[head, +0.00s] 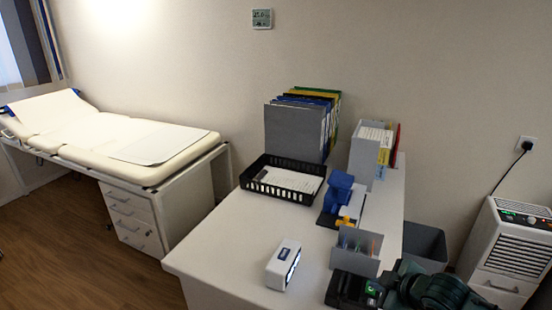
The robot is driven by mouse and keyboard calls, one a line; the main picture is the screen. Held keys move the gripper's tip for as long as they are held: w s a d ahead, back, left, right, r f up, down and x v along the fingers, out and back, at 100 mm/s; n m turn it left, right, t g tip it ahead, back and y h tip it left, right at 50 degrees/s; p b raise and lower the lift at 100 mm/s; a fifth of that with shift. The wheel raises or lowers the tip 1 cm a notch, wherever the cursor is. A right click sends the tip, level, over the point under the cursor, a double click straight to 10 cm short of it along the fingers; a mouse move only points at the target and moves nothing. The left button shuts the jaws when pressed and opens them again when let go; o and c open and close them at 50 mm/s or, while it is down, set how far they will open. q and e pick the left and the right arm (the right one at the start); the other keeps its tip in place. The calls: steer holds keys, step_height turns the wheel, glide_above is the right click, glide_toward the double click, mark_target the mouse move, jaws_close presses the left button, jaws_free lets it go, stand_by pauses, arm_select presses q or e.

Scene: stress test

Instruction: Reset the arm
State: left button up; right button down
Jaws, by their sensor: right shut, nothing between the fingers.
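My right arm and gripper (392,286) show at the bottom right, dark and low over the front right part of the white desk (225,240). The gripper is shut and empty. It is beside a black device with a small green display (352,289); I cannot tell whether they touch. The fingertips are hard to make out against the dark shapes there. My left gripper is not in view.
The desk also holds a white box (283,265), a grey pen holder (356,250), a blue device (338,192), a black tray (258,185) and upright folders (294,132). A grey bin (425,246) and a white appliance (510,240) stand right. The desk's front left is clear.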

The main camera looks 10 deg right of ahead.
steer(key=s+a+f+m, duration=0.4)
steer(key=s+a, duration=0.3)
steer(key=s, duration=0.2)
steer(key=s+a+f+m+t+y, duration=0.1)
steer(key=s+a+f+m, duration=0.3)
steer(key=s+a+f, duration=0.2)
steer(key=shift+s+a+f, duration=0.4)
steer(key=shift+s+a, duration=0.55)
steer(key=shift+s, duration=0.6)
